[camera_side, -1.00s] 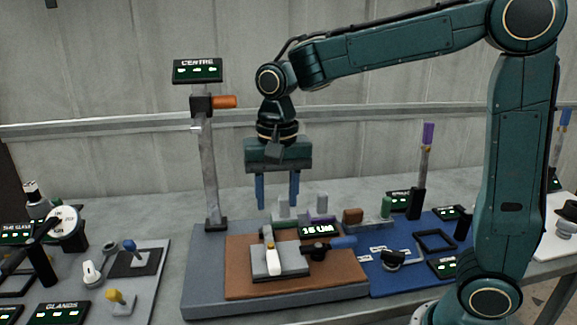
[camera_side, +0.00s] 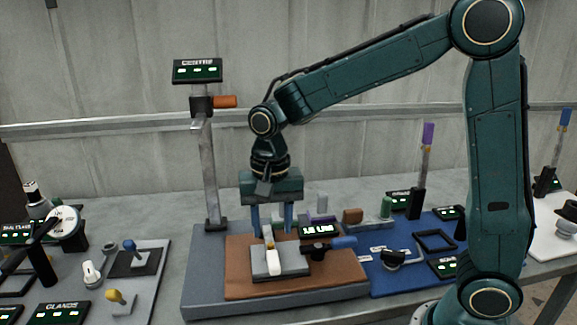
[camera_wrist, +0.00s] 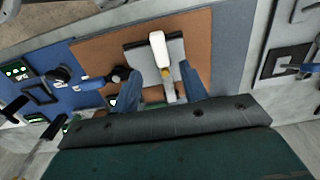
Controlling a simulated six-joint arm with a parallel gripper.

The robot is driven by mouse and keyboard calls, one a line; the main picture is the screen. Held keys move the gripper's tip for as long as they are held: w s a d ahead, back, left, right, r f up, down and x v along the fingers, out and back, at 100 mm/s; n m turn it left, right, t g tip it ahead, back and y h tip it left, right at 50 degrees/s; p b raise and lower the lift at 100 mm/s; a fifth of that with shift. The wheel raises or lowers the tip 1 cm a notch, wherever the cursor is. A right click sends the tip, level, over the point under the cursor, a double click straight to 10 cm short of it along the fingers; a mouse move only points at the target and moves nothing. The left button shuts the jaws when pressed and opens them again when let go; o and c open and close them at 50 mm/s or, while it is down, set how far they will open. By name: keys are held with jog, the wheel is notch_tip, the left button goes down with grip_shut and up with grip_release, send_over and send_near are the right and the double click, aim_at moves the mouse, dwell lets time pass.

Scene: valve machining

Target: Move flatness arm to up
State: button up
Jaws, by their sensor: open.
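A lever with a blue handle (camera_side: 343,242) and a dark hub (camera_side: 318,254) lies about level beside a lit display reading in UM (camera_side: 318,230). Its blue handle also shows in the wrist view (camera_wrist: 90,84). A post (camera_side: 209,170) at the left carries an orange-handled arm (camera_side: 224,101) pointing right under a CENTRE sign. No label shows which is the flatness arm. My gripper (camera_side: 272,230) is open and points down behind a white-ended piece (camera_side: 270,262) on a grey plate. In the wrist view my gripper (camera_wrist: 160,85) has its blue fingers apart, nothing clearly held.
The grey plate (camera_side: 292,265) sits on a brown mat (camera_side: 335,278). Small blocks (camera_side: 352,216) stand behind the display. A blue mat (camera_side: 395,283) with a black frame and knob lies to the right. A grey board (camera_side: 150,262) with levers lies left.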

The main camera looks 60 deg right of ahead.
aim_at(273, 258)
notch_tip(273, 258, down, 8)
jog(key=shift+f, duration=0.1)
dwell(0.4)
jog(key=shift+c, duration=0.2)
grip_shut()
